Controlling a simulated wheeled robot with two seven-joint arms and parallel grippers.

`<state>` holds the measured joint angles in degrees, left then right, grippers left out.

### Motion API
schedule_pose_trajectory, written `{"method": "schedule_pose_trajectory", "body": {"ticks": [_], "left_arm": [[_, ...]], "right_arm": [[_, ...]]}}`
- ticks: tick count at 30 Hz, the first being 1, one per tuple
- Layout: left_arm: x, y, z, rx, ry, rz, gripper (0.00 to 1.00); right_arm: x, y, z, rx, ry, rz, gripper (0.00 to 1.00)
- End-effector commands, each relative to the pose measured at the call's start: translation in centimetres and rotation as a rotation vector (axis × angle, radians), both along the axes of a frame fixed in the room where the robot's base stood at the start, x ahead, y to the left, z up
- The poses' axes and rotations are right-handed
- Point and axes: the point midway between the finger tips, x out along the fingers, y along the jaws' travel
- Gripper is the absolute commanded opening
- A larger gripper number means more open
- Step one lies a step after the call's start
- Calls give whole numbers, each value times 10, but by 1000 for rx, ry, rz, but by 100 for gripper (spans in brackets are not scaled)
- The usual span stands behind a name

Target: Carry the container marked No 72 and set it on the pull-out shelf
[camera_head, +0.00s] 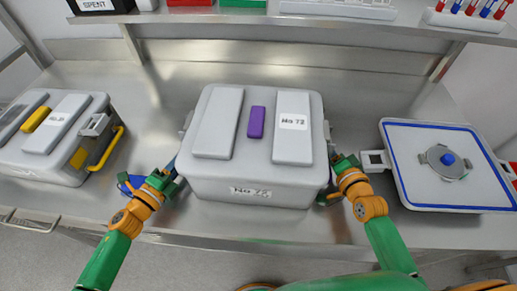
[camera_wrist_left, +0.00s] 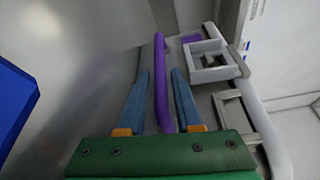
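The container marked No 72 (camera_head: 225,178) is a light grey box with a purple block on its lid. It stands on the steel bench in the middle of the head view. My left gripper (camera_head: 177,170) is at its left side. In the left wrist view my left gripper (camera_wrist_left: 161,78) has its blue fingers apart, one on each side of a purple handle (camera_wrist_left: 161,95), with gaps visible. My right gripper (camera_head: 337,163) is at the box's right side; its fingertips are hidden, so I cannot tell its opening. I cannot make out a pull-out shelf.
A similar grey container (camera_head: 75,148) with yellow parts stands at the left. A flat blue-edged lidded container (camera_head: 425,190) with a blue knob is at the right. An upper shelf (camera_head: 200,17) with racks and boxes runs across the back. The bench (camera_head: 360,90) behind is bare.

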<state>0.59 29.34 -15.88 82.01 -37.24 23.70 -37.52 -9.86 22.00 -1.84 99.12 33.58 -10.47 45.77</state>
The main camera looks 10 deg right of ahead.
Motion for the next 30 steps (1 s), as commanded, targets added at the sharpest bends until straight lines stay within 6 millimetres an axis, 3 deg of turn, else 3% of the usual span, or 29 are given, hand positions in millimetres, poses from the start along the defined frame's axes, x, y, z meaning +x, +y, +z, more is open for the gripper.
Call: {"method": "schedule_pose_trajectory", "body": {"ticks": [7, 9, 11, 30], "left_arm": [[0, 0, 0, 0, 0, 0, 31], [0, 0, 0, 0, 0, 0, 12], [0, 0, 0, 0, 0, 0, 0], [0, 0, 0, 0, 0, 0, 0]], "right_arm": [[0, 0, 0, 0, 0, 0, 23], [0, 0, 0, 0, 0, 0, 4], [0, 0, 0, 0, 0, 0, 0], [0, 0, 0, 0, 0, 0, 0]]}}
